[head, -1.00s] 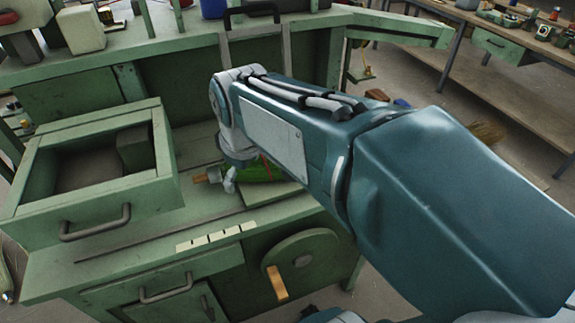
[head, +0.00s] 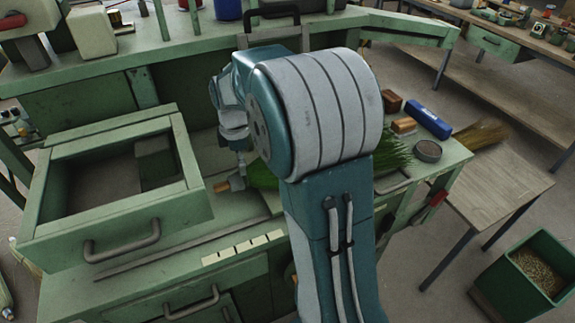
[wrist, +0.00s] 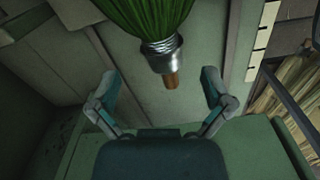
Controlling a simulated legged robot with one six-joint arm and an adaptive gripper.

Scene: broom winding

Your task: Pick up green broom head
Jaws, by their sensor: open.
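The green broom head (head: 262,176) lies on the green workbench, partly hidden behind my arm in the head view. Its green bristles show to the right of my arm, and its metal collar and short wooden stub show to the left. In the wrist view the broom head (wrist: 150,18) enters from the top, with its silver collar and brown stub pointing down between my fingers. My gripper (wrist: 159,88) is open, with one finger on each side of the stub and no visible contact. In the head view the gripper is mostly hidden by the arm, near the collar.
An open green drawer box (head: 120,215) stands left of the broom head. A blue box (head: 428,122), wooden blocks (head: 404,125) and a round tin (head: 428,151) lie at the right. A straw bundle (head: 478,138) lies beyond, above a small table (head: 490,195). A green bin (head: 530,275) stands on the floor.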

